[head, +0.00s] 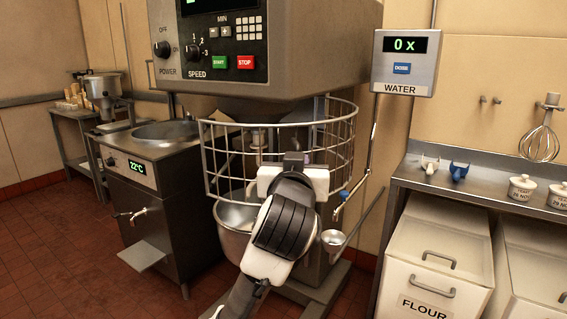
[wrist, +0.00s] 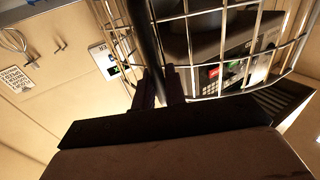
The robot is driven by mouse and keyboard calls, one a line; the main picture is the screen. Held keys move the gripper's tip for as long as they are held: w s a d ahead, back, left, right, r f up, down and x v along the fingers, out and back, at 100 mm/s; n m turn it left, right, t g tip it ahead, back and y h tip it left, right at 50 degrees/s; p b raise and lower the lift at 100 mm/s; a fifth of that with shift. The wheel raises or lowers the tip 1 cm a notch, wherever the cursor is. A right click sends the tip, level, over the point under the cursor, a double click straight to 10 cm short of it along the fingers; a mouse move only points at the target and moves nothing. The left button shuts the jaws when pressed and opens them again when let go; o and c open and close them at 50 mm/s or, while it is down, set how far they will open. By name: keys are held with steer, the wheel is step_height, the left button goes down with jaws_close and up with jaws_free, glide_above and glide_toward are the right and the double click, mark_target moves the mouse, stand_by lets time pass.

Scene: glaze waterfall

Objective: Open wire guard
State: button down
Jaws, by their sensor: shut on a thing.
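The wire guard (head: 241,125) is a curved cage of metal bars around the front of the mixer, below its head (head: 300,85). It also fills the top right of the wrist view (wrist: 205,12). The guard stands across the front, above the mixer bowl (head: 232,217). My gripper (head: 292,165) is at the guard's front middle, its fingers shut on a dark upright part of the guard. In the wrist view the fingertips (wrist: 160,86) sit at the foot of a dark bar (wrist: 145,40). My gripper's body hides part of the guard and bowl.
A water meter (head: 404,62) hangs at the right with a pipe below it. A steel counter (head: 480,190) and a flour bin (head: 430,255) stand at the right. Open floor (head: 50,250) lies at the front left.

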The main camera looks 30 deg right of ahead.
steer(key=shift+s+d, duration=0.35)
steer(key=shift+d, duration=0.15)
steer(key=c, duration=1.5)
jaws_free()
steer(key=shift+c, duration=0.2)
steer(key=shift+s, duration=0.1)
steer(key=b+v, duration=0.5)
steer(key=v, duration=0.8)
steer(key=shift+s, duration=0.3)
steer(key=shift+a+f, duration=0.1)
